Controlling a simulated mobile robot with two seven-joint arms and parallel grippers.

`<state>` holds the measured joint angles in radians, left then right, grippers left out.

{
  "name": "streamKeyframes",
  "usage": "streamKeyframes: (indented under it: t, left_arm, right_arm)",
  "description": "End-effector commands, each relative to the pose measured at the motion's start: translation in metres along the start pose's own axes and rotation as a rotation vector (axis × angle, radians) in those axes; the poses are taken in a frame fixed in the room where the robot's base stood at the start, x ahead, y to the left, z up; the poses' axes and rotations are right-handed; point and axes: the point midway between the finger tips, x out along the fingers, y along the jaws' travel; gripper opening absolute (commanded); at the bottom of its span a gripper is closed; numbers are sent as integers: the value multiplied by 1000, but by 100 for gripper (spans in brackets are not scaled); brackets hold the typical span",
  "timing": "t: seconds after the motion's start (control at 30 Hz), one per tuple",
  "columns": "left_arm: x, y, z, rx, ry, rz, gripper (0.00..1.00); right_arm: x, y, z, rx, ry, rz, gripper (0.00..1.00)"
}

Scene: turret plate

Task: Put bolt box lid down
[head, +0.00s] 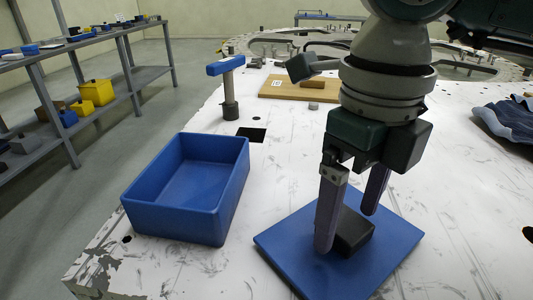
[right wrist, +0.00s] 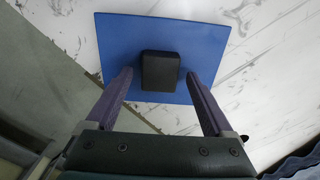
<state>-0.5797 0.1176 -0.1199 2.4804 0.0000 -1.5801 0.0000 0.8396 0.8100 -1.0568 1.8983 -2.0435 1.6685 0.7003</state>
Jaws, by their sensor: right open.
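The bolt box lid (head: 295,245) is a flat blue plate with a black block-shaped handle (head: 352,232) on top. It lies on the white plate, to the right of the open blue bolt box (head: 190,190). My right gripper (head: 348,225) is open over the lid, with its fingers on either side of the handle. In the right wrist view the lid (right wrist: 190,35) and handle (right wrist: 160,70) show between the spread fingers (right wrist: 162,80), with gaps on both sides. My left gripper is not in view.
A blue-topped T-shaped tool (head: 228,85) stands behind the box. A wooden board (head: 300,88) lies farther back. Dark blue cloth (head: 510,120) lies at the right. A grey shelf (head: 90,95) with yellow and blue items stands at the left. The plate's front right is clear.

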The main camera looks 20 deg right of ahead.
Motion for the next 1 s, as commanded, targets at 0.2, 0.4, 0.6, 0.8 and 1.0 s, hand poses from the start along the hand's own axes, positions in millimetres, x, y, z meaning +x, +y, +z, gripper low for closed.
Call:
streamKeyframes:
  t: [0.2,0.4,0.6,0.8,1.0]
  left_arm:
    - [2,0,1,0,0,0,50]
    - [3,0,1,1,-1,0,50]
    - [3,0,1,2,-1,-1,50]
    - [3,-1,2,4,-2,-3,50]
    - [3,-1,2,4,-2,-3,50]
  right_arm:
    - [-43,0,2,-1,-10,-1,87]
    - [-87,0,2,-1,-8,0,87]
    - [-113,0,1,-1,-5,0,87]
    - [-118,0,0,-1,-1,0,87]
    - [-118,0,0,0,-1,0,87]
